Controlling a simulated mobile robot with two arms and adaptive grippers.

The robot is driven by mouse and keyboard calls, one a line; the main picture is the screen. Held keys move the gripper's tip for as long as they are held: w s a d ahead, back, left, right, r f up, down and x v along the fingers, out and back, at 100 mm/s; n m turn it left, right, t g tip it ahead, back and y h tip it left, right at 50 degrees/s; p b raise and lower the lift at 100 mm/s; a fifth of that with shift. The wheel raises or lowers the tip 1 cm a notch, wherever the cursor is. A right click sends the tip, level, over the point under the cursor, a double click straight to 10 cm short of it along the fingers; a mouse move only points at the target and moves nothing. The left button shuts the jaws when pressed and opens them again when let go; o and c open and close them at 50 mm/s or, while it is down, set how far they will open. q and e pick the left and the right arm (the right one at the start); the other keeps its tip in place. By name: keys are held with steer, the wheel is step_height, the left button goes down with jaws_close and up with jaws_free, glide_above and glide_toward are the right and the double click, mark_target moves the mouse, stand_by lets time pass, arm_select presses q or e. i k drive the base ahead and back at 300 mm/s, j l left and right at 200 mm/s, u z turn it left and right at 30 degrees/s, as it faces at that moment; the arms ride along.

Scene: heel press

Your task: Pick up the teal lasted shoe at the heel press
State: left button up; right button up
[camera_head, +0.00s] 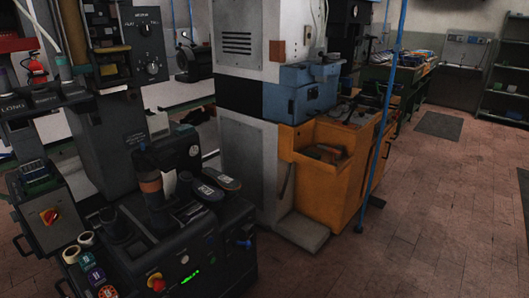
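Two dark shoe-like items lie side by side on top of the low black machine (215,243) at the lower middle. One is the nearer shoe-like item (204,193) and the other is the farther shoe-like item (223,179). Both show greyish, sole-like upper faces. I cannot make out a teal colour on either, so I cannot tell which is the teal lasted shoe. A taller dark press (113,145) with a dial stands behind to the left. Neither of my grippers is in view.
An orange cabinet (328,185) with a tray stands right of the white column (240,170). A blue pole (383,130) rises beside it. Tape rolls (71,254) and small boxes sit at the lower left.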

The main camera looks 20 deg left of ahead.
mark_target(212, 177)
steer(key=i+l+u, duration=0.1)
steer(key=i+u, duration=0.35)
steer(key=i+l+u, duration=0.45)
steer(key=i, duration=0.2)
steer(key=i+l+u, duration=0.45)
